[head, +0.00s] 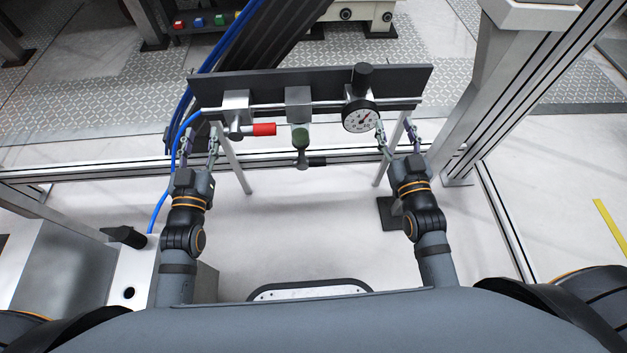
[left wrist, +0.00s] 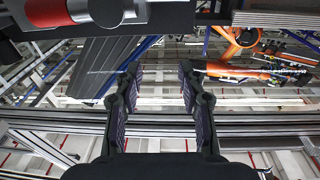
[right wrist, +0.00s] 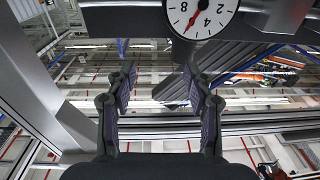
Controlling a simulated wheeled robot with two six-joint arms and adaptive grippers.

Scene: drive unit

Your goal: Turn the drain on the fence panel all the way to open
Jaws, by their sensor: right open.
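The fence panel (head: 220,85) is a dark plate with air fittings along it. At its middle, a dark green bowl (head: 300,139) hangs under a grey block. Below it is the drain (head: 303,162), a small grey-green fitting with a short black lever (head: 317,161) pointing right. My left gripper (head: 190,142) is open and empty, left of the drain and below the panel's left end. Its open fingers show in the left wrist view (left wrist: 160,70). My right gripper (head: 398,135) is open and empty, right of the drain, by the gauge. It also shows open in the right wrist view (right wrist: 159,70).
A red valve handle (head: 262,129) sits left of the bowl; it also shows in the left wrist view (left wrist: 47,12). A round gauge (head: 361,117) with a black knob (head: 362,76) is on the right. Blue hoses run at left. Floor below the panel is clear.

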